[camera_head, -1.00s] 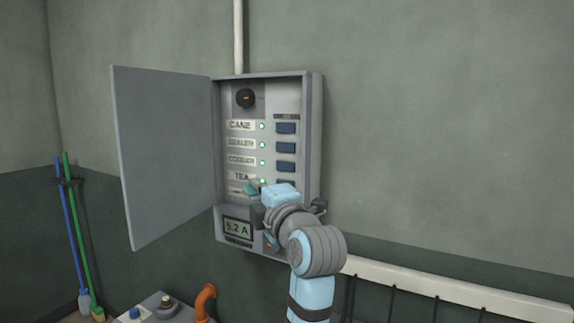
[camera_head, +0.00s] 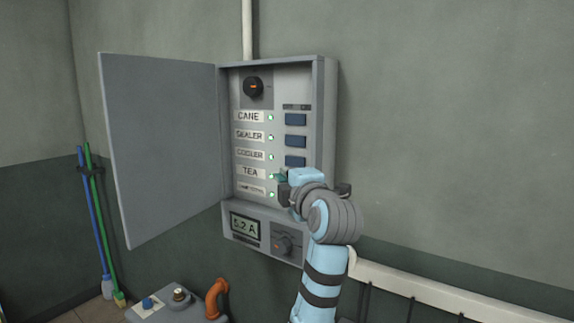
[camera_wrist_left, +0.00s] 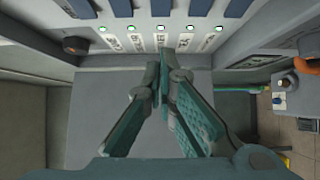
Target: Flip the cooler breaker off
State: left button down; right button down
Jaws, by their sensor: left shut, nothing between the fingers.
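The open grey breaker box (camera_head: 330,120) hangs on the wall. The cooler breaker (camera_head: 295,161) is the third dark blue switch from the top, beside the COOLER label (camera_head: 250,155) and a lit green lamp (camera_head: 270,157). In the left wrist view it is the middle blue switch (camera_wrist_left: 160,7) at the top edge. My left gripper (camera_head: 282,175) is shut and empty, just below the cooler breaker in the head view, near the TEA row. Its teal fingertips (camera_wrist_left: 164,54) point at the middle label column, and contact cannot be told. My gripper hides the lower switches. My right gripper is not in view.
The box door (camera_head: 165,150) stands open to the left. A round knob (camera_head: 253,87) sits above the rows; a display (camera_head: 244,226) and lower knob (camera_head: 287,244) sit below. A white rail (camera_head: 430,294) runs along the wall at lower right.

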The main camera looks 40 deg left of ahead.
aim_at(295, 162)
pick_arm(q)
jog(key=w+a, duration=0.6)
jog(key=shift+w+p, duration=0.3)
jog(key=shift+p, duration=0.15)
jog(key=shift+a+r, duration=0.1)
jog(key=shift+a, duration=0.05)
